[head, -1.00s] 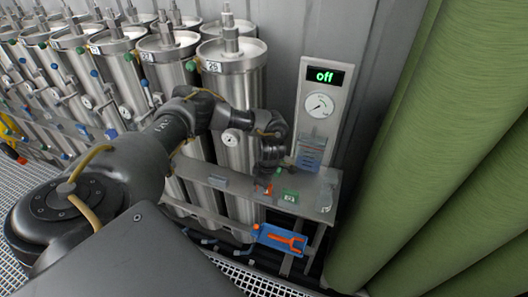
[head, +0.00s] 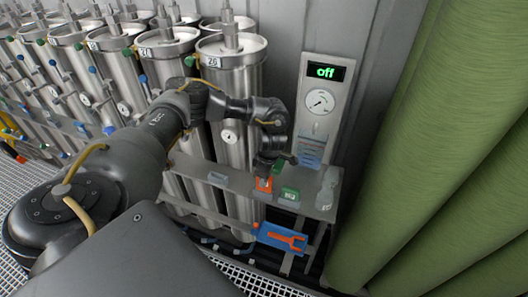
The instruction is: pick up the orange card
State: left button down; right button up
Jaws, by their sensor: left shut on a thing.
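The orange card (head: 263,185) shows just below my left gripper (head: 267,175), over the grey shelf (head: 236,183). My left gripper points down and is shut on the card; its fingertips are small and dark, and they hide the card's upper part. I cannot tell how far the card is above the shelf. My right gripper is not in view.
A clear bottle-like item (head: 327,190) is at the shelf's right end. A gauge panel (head: 320,105) reading "off" stands behind.

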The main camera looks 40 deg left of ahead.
pick_arm(q)
jog(key=s+a+r, duration=0.5)
jog(key=s+r, duration=0.5)
jog(key=s, duration=0.3)
jog(key=shift+r, duration=0.25)
jog(key=shift+w+a, duration=0.1)
